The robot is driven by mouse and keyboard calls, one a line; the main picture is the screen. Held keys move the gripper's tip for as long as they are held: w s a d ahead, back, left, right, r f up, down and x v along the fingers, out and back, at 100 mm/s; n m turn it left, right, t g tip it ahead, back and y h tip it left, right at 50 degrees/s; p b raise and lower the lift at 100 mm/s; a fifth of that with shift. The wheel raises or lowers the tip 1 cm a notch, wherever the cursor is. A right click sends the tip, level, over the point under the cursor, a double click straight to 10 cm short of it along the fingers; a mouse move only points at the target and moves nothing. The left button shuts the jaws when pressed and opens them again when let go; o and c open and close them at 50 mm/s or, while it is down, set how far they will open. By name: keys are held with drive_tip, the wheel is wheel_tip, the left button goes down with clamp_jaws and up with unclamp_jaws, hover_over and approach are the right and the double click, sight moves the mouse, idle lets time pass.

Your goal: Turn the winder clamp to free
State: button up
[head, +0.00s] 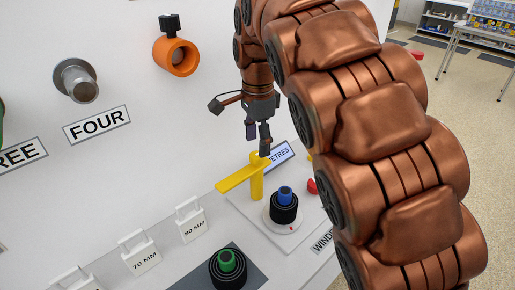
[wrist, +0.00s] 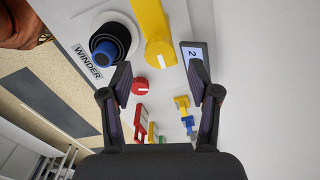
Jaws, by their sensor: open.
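The winder, beside the WINDER sign (wrist: 88,63), carries a black roll on a blue core (head: 285,193) on a white round base. A yellow lever (head: 240,178) on a yellow post stands beside the roll, its arm pointing left in the head view. A red round knob (wrist: 140,86) with a white line sits near it, partly showing in the head view (head: 312,186). No label shows which of these is the clamp. My gripper (head: 258,143) is open and empty, above the lever's right end in the head view; the red knob shows between its fingers in the wrist view.
A small display (head: 278,157) stands just behind the lever. A black roll with a green core (head: 227,262) sits front left. White blocks marked 70 MM and 80 MM (head: 192,222) stand left.

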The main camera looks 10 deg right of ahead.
wheel_tip(320, 180, up, 8)
drive_tip(key=shift+a, duration=0.15)
idle(0.5)
drive_tip(key=shift+r, duration=0.2)
idle(0.5)
